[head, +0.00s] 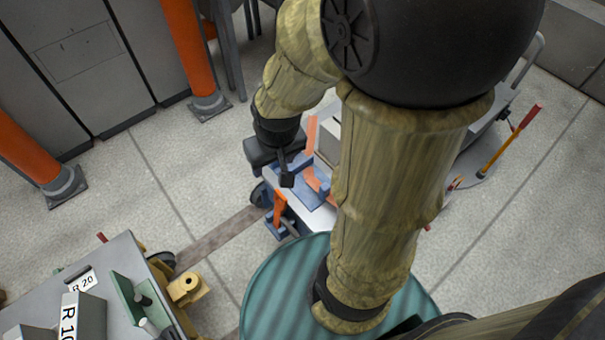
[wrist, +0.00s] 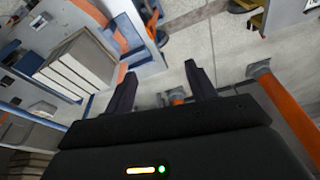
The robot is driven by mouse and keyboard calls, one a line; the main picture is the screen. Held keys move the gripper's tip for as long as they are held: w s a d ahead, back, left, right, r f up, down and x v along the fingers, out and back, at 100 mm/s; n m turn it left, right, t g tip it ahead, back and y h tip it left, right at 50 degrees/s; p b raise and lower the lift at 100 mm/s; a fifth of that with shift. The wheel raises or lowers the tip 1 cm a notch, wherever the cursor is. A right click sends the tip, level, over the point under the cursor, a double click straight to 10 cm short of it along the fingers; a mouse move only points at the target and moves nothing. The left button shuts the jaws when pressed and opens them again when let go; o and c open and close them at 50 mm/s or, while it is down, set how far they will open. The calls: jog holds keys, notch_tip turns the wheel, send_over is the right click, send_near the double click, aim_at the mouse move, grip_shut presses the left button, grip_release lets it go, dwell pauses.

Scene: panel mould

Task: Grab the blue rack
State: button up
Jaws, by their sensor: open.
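The blue rack (head: 307,197) sits on a white-topped cart in the middle of the head view, with orange strips beside and across it. My arm hides part of that cart. Blue parts that look like the rack (wrist: 127,35) show at the upper left of the wrist view, beyond the left finger. My gripper (head: 287,181) is over the rack's left side in the head view; whether it touches cannot be told. In the wrist view the fingers of my gripper (wrist: 162,75) are spread apart, with nothing between them.
A grey cart (head: 105,270) with numbered blocks and a green bracket stands at lower left. A ribbed teal drum top (head: 280,280) is at bottom centre. Orange posts (head: 185,45) stand at upper left. A pale block stack (wrist: 80,62) is near the rack. Open floor lies left of centre.

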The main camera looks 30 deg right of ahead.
jog(key=o, duration=0.8)
jog(key=shift+m+t+y, duration=0.3)
jog(key=shift+m+t, duration=0.4)
jog(key=shift+t, duration=0.1)
jog(key=w+f, duration=0.1)
jog(key=w, duration=0.1)
jog(key=w+a+f+b, duration=0.1)
jog(key=w, duration=0.2)
jog(key=w+a+f+b, duration=0.1)
jog(key=w, duration=0.1)
jog(key=shift+w+a, duration=0.2)
jog(key=shift+w, duration=0.15)
jog(key=shift+o, duration=0.2)
jog(key=w+a+f+m+t+h+b, duration=0.1)
jog(key=w+f+m+t+h+b, duration=0.2)
jog(key=w+f, duration=0.6)
jog(key=w+a+f+m+t+h+b, duration=0.15)
jog(key=w+f+m+h+b, duration=0.35)
jog(key=w, duration=0.8)
jog(key=s+f+m+g+h+b, duration=0.2)
jog(key=s+f+h, duration=0.3)
jog(key=f, duration=0.5)
jog(key=s+f+m+g+h+b, duration=0.2)
jog(key=s+f+m+g+h, duration=0.1)
jog(key=f, duration=0.7)
jog(key=shift+s+f+m+h+b, duration=0.2)
jog(key=shift+s+m+h+b, duration=0.2)
jog(key=shift+s+m+h, duration=0.55)
jog(key=shift+s+d+n+g, duration=0.1)
jog(key=shift+s+n+g, duration=0.15)
